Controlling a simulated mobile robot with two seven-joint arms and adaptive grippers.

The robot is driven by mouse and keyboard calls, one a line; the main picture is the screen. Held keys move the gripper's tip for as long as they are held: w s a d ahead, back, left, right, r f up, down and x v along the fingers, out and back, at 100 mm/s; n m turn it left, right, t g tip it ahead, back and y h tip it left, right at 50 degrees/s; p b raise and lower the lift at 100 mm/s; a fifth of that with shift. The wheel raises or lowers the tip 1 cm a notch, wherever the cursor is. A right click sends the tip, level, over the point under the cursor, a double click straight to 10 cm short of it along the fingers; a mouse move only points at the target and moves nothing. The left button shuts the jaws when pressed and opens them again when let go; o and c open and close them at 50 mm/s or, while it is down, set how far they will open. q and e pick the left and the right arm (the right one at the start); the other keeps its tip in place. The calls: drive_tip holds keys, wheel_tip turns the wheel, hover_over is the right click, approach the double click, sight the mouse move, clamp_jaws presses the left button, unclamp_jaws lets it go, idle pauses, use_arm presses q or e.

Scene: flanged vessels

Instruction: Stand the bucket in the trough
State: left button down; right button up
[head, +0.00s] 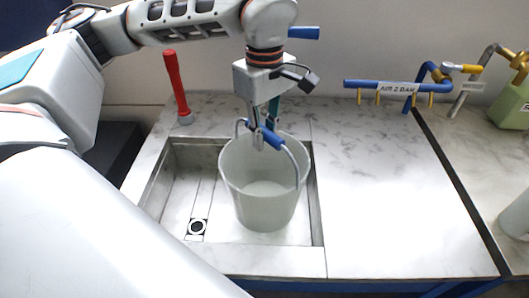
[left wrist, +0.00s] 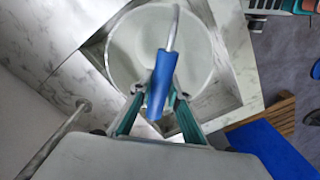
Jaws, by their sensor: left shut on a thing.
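A pale grey-white bucket (head: 262,205) with a wire bail and a blue handle grip (head: 272,139) is inside the sunken trough (head: 166,205), at its right side. It looks upright; I cannot tell whether its base touches the trough floor. My left gripper (head: 262,136) is above the bucket's rim, shut on the blue grip. In the left wrist view the green-sided fingers close on the blue grip (left wrist: 161,82), with the open bucket (left wrist: 135,50) beyond. My right gripper is not in view.
A red-handled tool (head: 176,85) stands at the trough's back left corner. Blue piping with yellow taps (head: 390,88) runs along the back right. The marble counter (head: 385,190) right of the trough is bare. A drain (head: 197,227) lies in the trough's left part.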

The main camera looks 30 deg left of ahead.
use_arm(q)
drive_tip(key=shift+f, duration=2.7)
drive_tip(key=shift+f, duration=0.1)
drive_tip(key=c, duration=1.9)
unclamp_jaws()
wheel_tip(320, 180, up, 12)
drive_tip(key=shift+r, duration=0.2)
